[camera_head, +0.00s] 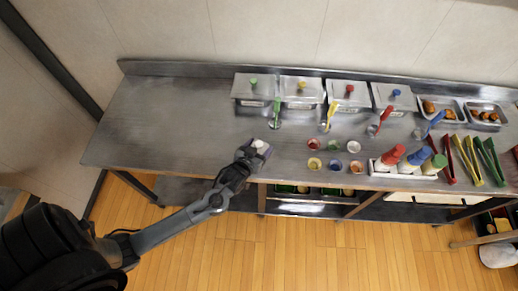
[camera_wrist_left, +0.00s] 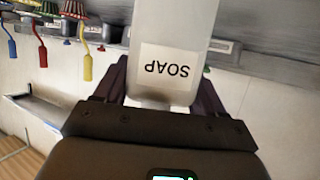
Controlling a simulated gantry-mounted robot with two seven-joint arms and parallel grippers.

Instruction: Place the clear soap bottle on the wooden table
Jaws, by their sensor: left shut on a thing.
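The clear soap bottle (camera_wrist_left: 168,62) fills the upper middle of the left wrist view, with a pale label reading SOAP upside down. My left gripper (camera_wrist_left: 163,100) is shut on it, one dark finger on each side. In the head view my left gripper (camera_head: 254,153) is at the front edge of the metal counter (camera_head: 175,125), with the bottle's pale top (camera_head: 260,145) showing in it. I cannot tell whether the bottle touches the counter. No wooden table is clearly seen. My right gripper is not in view.
Lidded metal containers (camera_head: 302,91) line the counter's back. Several small bowls (camera_head: 334,145), a rack of squeeze bottles (camera_head: 410,165) and coloured tongs (camera_head: 466,160) stand right of my gripper. The counter's left part is clear. Wooden floor (camera_head: 290,255) lies in front.

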